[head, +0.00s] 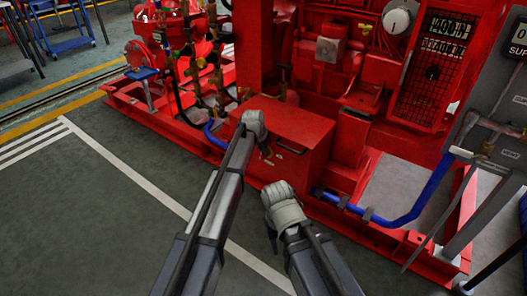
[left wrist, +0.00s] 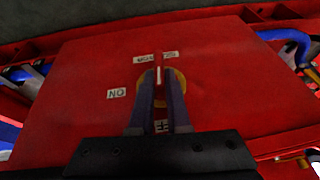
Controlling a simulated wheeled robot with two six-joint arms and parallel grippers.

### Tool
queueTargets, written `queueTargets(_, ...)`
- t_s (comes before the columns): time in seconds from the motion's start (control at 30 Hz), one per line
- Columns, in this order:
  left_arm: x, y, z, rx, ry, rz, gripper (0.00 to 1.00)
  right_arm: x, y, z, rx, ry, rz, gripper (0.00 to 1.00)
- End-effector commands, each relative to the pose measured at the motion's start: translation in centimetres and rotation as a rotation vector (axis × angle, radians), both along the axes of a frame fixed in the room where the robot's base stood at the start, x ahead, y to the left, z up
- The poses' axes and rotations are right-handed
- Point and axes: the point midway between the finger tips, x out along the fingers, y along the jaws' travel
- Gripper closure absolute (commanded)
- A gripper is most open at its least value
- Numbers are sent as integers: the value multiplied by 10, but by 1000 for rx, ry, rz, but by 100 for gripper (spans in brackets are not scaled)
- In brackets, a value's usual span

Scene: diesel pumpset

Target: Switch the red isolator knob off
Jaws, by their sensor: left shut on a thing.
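In the left wrist view the red isolator knob (left wrist: 159,72) stands on a yellow round plate (left wrist: 176,82) on a red box face. A thin white mark on the knob points toward the top of the picture. My left gripper (left wrist: 161,80) has its two fingers shut on the knob, one on each side. A white label reading ON upside down (left wrist: 117,92) is left of the plate; a small label (left wrist: 170,56) is above it. In the head view my left gripper (head: 255,124) is at the red box (head: 300,122) and hides the knob. My right gripper (head: 283,203) is in front of the box; its fingertips are hidden.
The red pumpset skid (head: 345,222) runs along the floor behind the grippers. Blue pipe (head: 420,205) bends at the right beside a grey panel (head: 500,125). Copper-coloured fittings (head: 205,75) stand left of the box.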

Motion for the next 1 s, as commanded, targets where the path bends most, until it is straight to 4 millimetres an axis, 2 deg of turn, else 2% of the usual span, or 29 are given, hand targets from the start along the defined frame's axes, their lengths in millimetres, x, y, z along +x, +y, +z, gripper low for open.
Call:
queueTargets(0.4,0,1,0,-52,39,-1,100,0,0,1,0,0,0,50)
queueTargets(0.43,0,1,0,-52,39,-1,83,0,0,1,0,0,0,50)
queueTargets(0.67,0,1,0,-52,37,0,57,0,0,1,0,0,0,50)
queueTargets(1.0,0,1,2,-52,37,0,55,0,0,3,0,0,0,50)
